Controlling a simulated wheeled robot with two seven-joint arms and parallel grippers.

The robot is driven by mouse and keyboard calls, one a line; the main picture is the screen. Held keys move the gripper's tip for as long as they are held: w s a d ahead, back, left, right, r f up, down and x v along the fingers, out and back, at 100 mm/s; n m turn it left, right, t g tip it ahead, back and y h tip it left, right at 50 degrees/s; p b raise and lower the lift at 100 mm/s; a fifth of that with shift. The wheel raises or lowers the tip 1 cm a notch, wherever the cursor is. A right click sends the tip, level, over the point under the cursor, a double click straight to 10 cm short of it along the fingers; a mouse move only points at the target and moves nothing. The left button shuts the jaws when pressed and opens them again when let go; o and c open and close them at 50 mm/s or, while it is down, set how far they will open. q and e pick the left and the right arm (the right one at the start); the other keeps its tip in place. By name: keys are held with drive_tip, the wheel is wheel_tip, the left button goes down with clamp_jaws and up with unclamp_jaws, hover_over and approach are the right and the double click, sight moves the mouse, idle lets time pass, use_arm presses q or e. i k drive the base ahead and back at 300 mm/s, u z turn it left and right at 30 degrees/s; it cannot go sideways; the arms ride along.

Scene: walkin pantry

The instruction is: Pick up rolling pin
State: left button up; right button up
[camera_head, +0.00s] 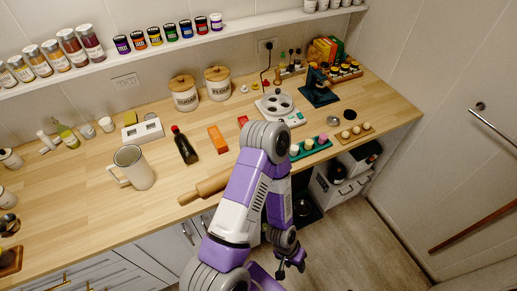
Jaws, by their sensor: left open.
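The wooden rolling pin (207,186) lies on the counter near its front edge. Its left handle and part of its body show; its right part is hidden behind my purple and white left arm. My left gripper (290,269) is open and empty. In the picture it is to the right of and lower than the rolling pin, over the floor in front of the cabinets, apart from the pin. My right gripper does not show.
Near the pin stand a white pitcher (134,168), a dark bottle (185,147) and an orange box (217,140). A green tray (326,145) with round items lies beyond my arm. The counter (85,204) is clear at front left.

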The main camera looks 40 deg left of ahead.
sight(227, 177)
drive_tip(key=i, duration=0.65)
drive_tip(key=z, duration=0.7)
drive_tip(key=i, duration=0.7)
drive_tip(key=u, duration=4.3)
drive_tip(key=k, duration=0.25)
drive_tip(key=z, duration=0.15)
